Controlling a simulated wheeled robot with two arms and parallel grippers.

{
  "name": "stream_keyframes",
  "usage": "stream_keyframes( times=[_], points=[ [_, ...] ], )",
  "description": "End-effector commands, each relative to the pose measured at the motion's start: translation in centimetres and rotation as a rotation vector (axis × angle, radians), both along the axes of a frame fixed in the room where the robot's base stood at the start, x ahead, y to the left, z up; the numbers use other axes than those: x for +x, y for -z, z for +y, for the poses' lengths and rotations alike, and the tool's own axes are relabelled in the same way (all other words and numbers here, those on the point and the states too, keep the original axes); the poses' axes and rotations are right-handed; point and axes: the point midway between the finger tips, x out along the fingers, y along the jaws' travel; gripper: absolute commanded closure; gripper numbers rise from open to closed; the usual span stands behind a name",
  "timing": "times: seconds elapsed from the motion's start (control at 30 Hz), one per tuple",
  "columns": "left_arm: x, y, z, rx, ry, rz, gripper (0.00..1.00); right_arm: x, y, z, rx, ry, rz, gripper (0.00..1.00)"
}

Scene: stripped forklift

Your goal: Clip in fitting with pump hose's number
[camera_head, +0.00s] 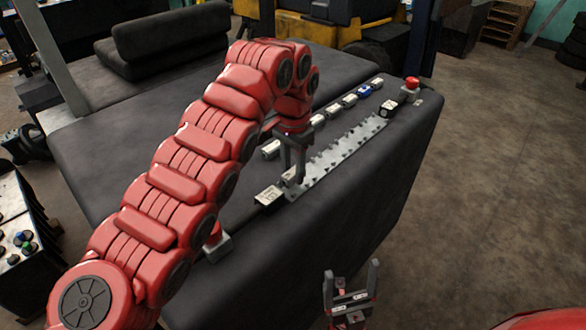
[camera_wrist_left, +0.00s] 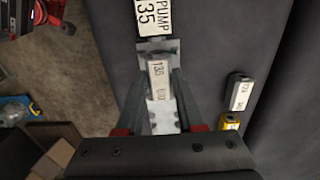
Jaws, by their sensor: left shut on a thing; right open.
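My left gripper (camera_head: 292,172) is shut on a white fitting (camera_wrist_left: 159,80) labelled "135", with smaller print below that I cannot read. The fitting sits between the fingers over the near end of the metal clip rail (camera_head: 345,155). I cannot tell whether it is seated. The pump hose's label plate (camera_head: 268,196) lies just beyond that rail end; in the left wrist view the plate (camera_wrist_left: 152,15) reads "PUMP 135". My right gripper (camera_head: 350,283) is open and empty, in front of the dark padded surface.
A row of loose fittings (camera_head: 333,110), mostly white with one blue (camera_head: 365,90), lies behind the rail. In the left wrist view a white fitting (camera_wrist_left: 240,92) and a yellow one (camera_wrist_left: 229,121) lie to the right. A red knob (camera_head: 411,83) stands past the rail's far end.

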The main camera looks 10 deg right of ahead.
Motion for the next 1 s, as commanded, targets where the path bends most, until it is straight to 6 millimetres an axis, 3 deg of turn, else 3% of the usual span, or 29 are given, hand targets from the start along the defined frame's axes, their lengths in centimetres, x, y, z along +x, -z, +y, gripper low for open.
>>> stream_keyframes(
  times=[1.0],
  points=[
    [0.0,1.4,0.0,0.000,0.000,0.000,1.00,0.0,1.1,0.0,0.000,0.000,0.000,0.13]
  ],
)
